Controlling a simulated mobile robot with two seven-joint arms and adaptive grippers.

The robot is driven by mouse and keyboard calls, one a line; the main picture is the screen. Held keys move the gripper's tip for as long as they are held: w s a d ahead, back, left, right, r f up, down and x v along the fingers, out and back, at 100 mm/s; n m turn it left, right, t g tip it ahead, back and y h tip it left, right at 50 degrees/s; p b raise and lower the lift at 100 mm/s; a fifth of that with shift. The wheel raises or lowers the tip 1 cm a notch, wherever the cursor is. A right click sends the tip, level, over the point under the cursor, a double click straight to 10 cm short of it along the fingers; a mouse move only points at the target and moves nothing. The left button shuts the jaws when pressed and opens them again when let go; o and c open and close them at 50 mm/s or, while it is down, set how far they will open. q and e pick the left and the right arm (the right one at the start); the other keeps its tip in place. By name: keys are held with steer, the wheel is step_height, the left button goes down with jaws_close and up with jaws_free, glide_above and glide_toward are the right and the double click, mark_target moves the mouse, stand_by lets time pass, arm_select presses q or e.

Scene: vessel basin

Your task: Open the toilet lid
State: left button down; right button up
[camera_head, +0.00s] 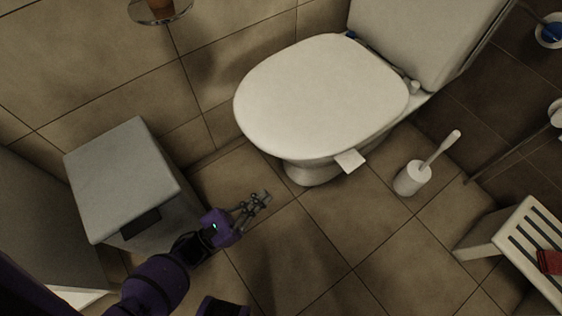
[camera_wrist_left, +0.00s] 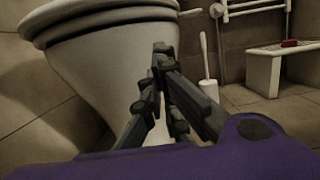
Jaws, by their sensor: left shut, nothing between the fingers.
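The toilet (camera_head: 310,172) stands against the wall in the upper right of the head view. Its white lid (camera_head: 320,92) lies flat and closed over the bowl, with a small pale tab (camera_head: 350,161) at the near edge. My left gripper (camera_head: 262,198) is near the floor, in front of and below the lid, apart from it. Its fingers (camera_wrist_left: 160,62) are shut and empty in the left wrist view, where the bowl (camera_wrist_left: 95,60) rises just beyond them and the lid's edge (camera_wrist_left: 60,18) crosses the top. My right gripper is not seen.
A grey box-shaped bin (camera_head: 125,175) stands left of my left arm. A toilet brush in its holder (camera_head: 411,179) and a white slatted stool (camera_head: 525,240) stand to the right. The tiled floor (camera_head: 310,245) before the toilet is clear.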

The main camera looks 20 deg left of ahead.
arm_select(q)
steer(key=w+d+r, duration=0.5)
steer(key=w+r, duration=0.1)
steer(key=w, duration=0.1)
steer(key=shift+w+d+r, duration=0.15)
steer(key=shift+w+d, duration=0.15)
steer(key=shift+d, duration=0.1)
steer(key=shift+p, duration=0.35)
